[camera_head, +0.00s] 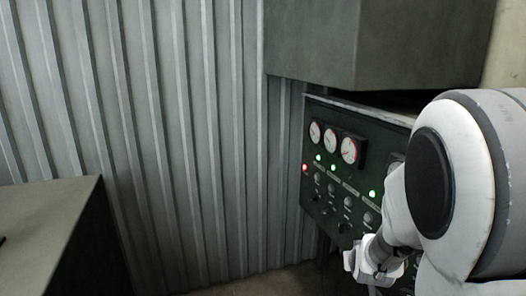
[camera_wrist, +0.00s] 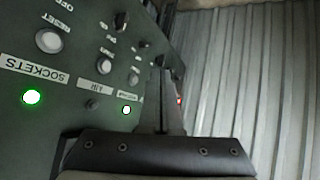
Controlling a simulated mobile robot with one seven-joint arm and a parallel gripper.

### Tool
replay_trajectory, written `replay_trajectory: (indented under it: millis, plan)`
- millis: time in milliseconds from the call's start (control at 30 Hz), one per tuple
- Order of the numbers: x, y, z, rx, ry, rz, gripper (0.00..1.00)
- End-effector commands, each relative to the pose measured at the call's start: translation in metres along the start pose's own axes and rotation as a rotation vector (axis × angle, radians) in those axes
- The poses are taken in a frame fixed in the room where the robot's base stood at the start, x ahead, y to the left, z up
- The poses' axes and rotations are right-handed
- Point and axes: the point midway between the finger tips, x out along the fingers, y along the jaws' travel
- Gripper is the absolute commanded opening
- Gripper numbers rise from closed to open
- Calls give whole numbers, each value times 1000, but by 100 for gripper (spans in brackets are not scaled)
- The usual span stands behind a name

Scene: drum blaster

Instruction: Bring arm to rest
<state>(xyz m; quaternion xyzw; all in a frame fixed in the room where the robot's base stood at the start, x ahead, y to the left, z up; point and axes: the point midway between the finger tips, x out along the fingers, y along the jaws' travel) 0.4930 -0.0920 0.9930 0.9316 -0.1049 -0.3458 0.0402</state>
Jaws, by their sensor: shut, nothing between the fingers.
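My gripper (camera_wrist: 161,100) shows in the wrist view with its two dark fingers together and nothing between them. It points along the face of a dark green control panel (camera_wrist: 40,120). I cannot tell whether the fingertips touch the panel. In the head view my white arm fills the right side, bent, with its wrist end low in front of the panel (camera_head: 312,215). The fingers cannot be made out there. The arm hides the panel's right part.
The panel has gauges (camera_head: 348,150), knobs, a red light (camera_head: 305,168) and green lights (camera_head: 372,193). A grey box (camera_head: 310,45) overhangs it. A corrugated wall (camera_head: 190,150) stands behind. A flat-topped block (camera_head: 45,210) is at left, with open room between.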

Motion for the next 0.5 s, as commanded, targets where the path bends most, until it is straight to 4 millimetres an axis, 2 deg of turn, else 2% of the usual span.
replay_trajectory:
  millis: [33, 233, 500]
  plan:
    - [-18, -4, -8, 27, -16, -35, 0]
    - [-84, -24, -16, 75, -110, -164, 0]
    - [-185, -35, -14, 57, -217, -268, 0]
